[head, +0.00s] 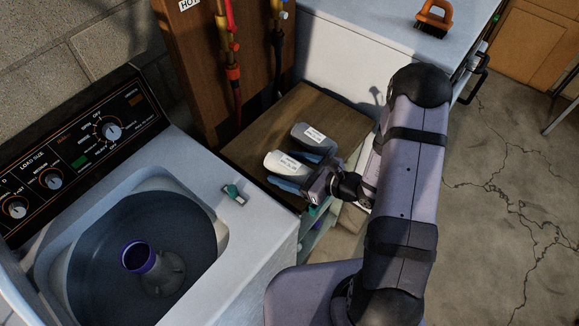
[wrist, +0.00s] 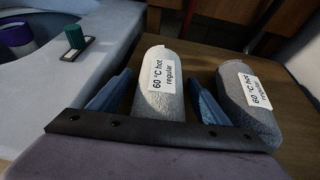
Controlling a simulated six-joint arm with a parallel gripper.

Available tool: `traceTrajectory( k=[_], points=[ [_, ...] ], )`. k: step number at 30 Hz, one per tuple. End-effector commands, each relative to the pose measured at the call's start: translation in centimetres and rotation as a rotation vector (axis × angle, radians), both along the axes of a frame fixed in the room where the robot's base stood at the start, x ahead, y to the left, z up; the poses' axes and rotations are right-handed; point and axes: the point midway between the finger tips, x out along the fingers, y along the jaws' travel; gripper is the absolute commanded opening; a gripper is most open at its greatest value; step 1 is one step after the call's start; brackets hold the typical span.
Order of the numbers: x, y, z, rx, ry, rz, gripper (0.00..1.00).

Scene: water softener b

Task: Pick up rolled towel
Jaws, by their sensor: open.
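Two rolled towels with white "60 °C hot regular" labels lie side by side on a wooden top. The lighter, off-white towel (head: 283,163) is nearer the washer; it is in the middle of the wrist view (wrist: 160,100). The darker grey towel (head: 308,135) lies beyond it, at the right of the wrist view (wrist: 252,112). My gripper (head: 290,171) is open, its blue fingers either side of the lighter towel's near part in the wrist view (wrist: 158,84). The right finger lies between the towels. Gaps show beside the lighter towel; finger height is unclear.
An open-lidded washer (head: 258,215) stands left, with a purple-rimmed agitator (head: 139,257) in its tub. A small green-knobbed part (head: 233,193) sits on its edge. Pipes (head: 233,75) rise behind the wooden top (head: 330,112). A white appliance (head: 365,45) with an orange brush (head: 434,17) stands at the back.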

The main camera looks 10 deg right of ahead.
Motion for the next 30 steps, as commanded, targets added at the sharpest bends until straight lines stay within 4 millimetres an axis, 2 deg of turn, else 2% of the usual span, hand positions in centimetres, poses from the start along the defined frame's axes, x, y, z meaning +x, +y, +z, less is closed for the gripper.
traceTrajectory(
  k=[3, 9, 22, 30],
  points=[
    [0.0, 0.0, 0.0, 0.0, 0.0, 0.0, 0.68],
    [0.0, 0.0, 0.0, 0.0, 0.0, 0.0, 0.23],
    [0.0, 0.0, 0.3, 0.0, -0.001, 0.0, 0.23],
    [0.1, 0.0, 1.9, 0.0, -0.004, 0.0, 0.23]
  ],
)
